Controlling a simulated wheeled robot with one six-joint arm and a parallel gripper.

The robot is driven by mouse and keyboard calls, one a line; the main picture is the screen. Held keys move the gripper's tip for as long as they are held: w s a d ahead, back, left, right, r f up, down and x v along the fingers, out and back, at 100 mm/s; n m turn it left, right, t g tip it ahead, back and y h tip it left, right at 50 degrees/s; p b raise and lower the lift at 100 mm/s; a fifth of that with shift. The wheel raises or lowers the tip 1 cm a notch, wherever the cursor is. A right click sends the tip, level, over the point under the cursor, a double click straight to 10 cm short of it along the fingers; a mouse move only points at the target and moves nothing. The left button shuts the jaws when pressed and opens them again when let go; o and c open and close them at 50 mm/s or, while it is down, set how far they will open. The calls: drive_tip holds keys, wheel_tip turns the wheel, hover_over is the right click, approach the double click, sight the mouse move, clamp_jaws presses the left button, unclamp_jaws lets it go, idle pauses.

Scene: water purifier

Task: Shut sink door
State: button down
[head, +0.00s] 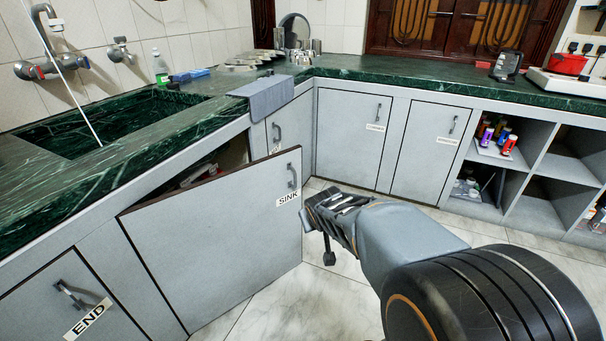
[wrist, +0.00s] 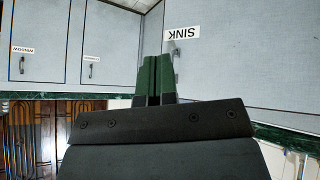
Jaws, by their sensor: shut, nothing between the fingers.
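The sink door (head: 225,240) is a grey panel with a "SINK" label and a dark handle (head: 291,176). It stands partly open, swung out from the cabinet under the green marble counter, with a dark gap above it. My gripper (head: 312,212) is just right of the door's free edge, below handle height; I cannot tell whether it touches the door. In the wrist view, which is upside down, the shut green fingers of my gripper (wrist: 154,72) are empty and the door (wrist: 240,50) with its label is at the right.
A grey cloth (head: 262,97) hangs over the counter edge above the door. The END door (head: 72,300) at the lower left is closed. More closed doors (head: 350,140) and open shelves (head: 500,150) line the back. Tiled floor is clear beside the door.

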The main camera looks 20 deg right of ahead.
drive_tip(key=w+d+r+n+t+y+p, duration=0.15)
drive_tip(key=w+d+t, duration=0.35)
drive_tip(key=w+d, duration=0.5)
wheel_tip(320, 180, down, 4)
drive_tip(key=w+d+n+t+y+p, duration=0.1)
drive_tip(key=n+t+y+p, duration=0.25)
drive_tip(key=y, duration=0.55)
drive_tip(key=b+x, duration=0.5)
drive_tip(key=x, duration=0.8)
drive_tip(key=shift+w+f+n, duration=0.2)
drive_tip(key=shift+w+n, duration=0.1)
drive_tip(key=shift+n, duration=0.1)
drive_tip(key=shift+a, duration=0.2)
